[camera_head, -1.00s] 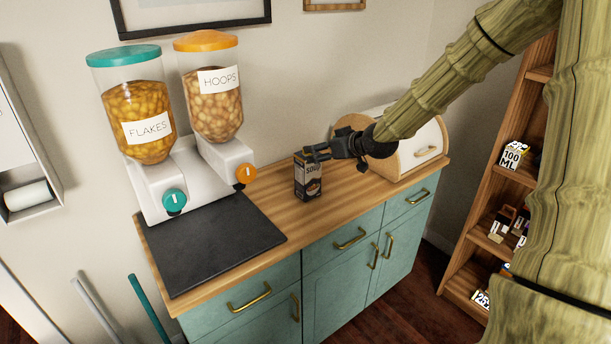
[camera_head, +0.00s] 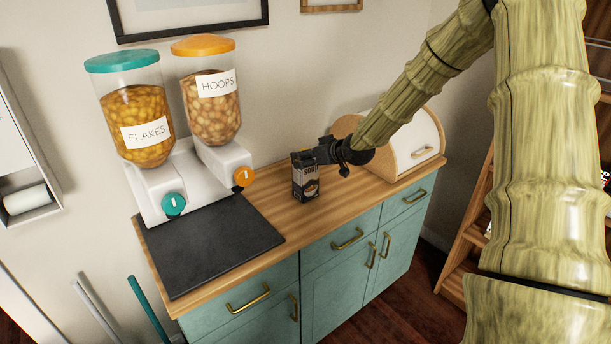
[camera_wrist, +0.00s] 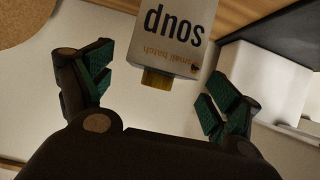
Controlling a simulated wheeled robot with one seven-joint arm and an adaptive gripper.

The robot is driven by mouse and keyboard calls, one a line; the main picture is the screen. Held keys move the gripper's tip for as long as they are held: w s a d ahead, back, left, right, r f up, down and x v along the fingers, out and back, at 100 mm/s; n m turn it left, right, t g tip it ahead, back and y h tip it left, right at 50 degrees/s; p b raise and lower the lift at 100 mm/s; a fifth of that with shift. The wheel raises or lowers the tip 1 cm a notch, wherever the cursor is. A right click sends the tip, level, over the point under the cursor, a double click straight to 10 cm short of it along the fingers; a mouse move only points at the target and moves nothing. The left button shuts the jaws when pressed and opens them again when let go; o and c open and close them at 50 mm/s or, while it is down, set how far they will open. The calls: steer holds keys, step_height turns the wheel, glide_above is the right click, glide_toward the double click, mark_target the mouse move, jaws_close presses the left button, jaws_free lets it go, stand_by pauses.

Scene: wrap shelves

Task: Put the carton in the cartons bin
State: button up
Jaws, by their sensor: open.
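A small soup carton (camera_head: 306,183) with a dark and white print stands upright on the wooden counter, right of the dispensers. In the wrist view the carton (camera_wrist: 182,30) shows upside down, its word "soup" readable, at the top centre between and beyond the fingers. My gripper (camera_head: 308,157) is at the upper back of the carton, partly hidden by it in the head view. In the wrist view my gripper (camera_wrist: 157,93) is open, with a green-padded finger to each side and a gap to the carton on both sides. No cartons bin can be made out.
Two cereal dispensers, flakes (camera_head: 138,125) and hoops (camera_head: 211,105), stand left on the counter behind a dark mat (camera_head: 210,245). A bread box (camera_head: 412,145) stands at the right. A wooden shelf (camera_head: 465,245) is partly hidden by my arm. Bare counter (camera_head: 270,208) lies beside the carton.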

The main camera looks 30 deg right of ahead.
steer(key=shift+p+x, duration=0.3)
steer(key=shift+x, duration=1.2)
steer(key=shift+f, duration=0.15)
steer(key=c, duration=2)
jaws_close()
